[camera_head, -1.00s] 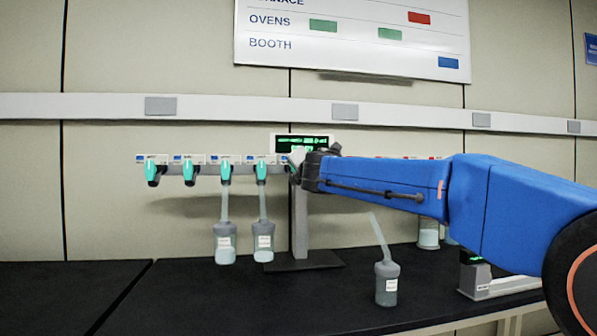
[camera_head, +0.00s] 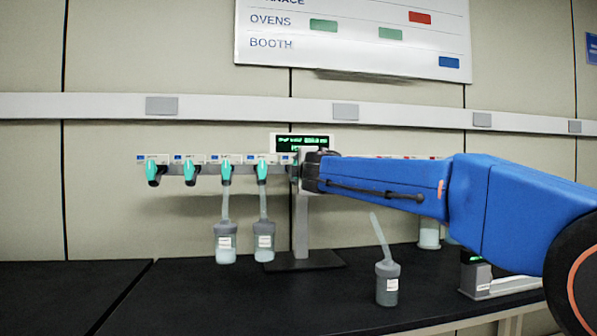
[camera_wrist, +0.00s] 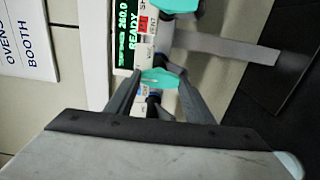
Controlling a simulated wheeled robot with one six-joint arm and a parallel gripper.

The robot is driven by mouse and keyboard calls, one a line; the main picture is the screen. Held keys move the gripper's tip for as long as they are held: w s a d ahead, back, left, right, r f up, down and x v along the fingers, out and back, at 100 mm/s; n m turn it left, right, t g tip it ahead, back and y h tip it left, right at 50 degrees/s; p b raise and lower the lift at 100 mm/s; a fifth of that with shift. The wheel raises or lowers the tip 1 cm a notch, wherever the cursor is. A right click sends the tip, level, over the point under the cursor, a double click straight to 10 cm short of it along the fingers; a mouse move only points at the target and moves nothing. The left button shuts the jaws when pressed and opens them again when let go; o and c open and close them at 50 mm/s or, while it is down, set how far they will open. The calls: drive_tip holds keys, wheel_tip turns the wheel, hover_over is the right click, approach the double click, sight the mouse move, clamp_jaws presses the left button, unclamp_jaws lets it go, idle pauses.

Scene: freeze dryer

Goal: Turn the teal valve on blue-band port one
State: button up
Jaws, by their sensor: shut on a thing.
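In the wrist view, a teal valve (camera_wrist: 160,78) sits between the fingertips of my gripper (camera_wrist: 157,86), which is shut on it. A small blue-marked label (camera_wrist: 154,92) shows just below it between the fingers; its number cannot be read. Another teal valve (camera_wrist: 172,6), beside a red-marked label, is apart from the fingers at the top. In the head view, my gripper (camera_head: 297,168) is at the manifold by the stand column, and my wrist hides the held valve. Several teal valves hang in a row to the left, the closest one (camera_head: 262,172) clear of the gripper.
Two flasks (camera_head: 226,243) (camera_head: 264,242) hang from ports left of the stand column (camera_head: 301,225). A loose flask with a tilted neck (camera_head: 387,284) stands on the black bench below my arm. A lit display (camera_head: 303,143) tops the stand. The bench's left side is clear.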

drive_tip(key=shift+f, duration=0.1)
idle(0.3)
drive_tip(key=o, duration=1)
drive_tip(key=shift+o, duration=0.2)
drive_tip(key=v, duration=1.7)
drive_tip(key=shift+s, duration=0.2)
drive_tip(key=shift+d, duration=0.1)
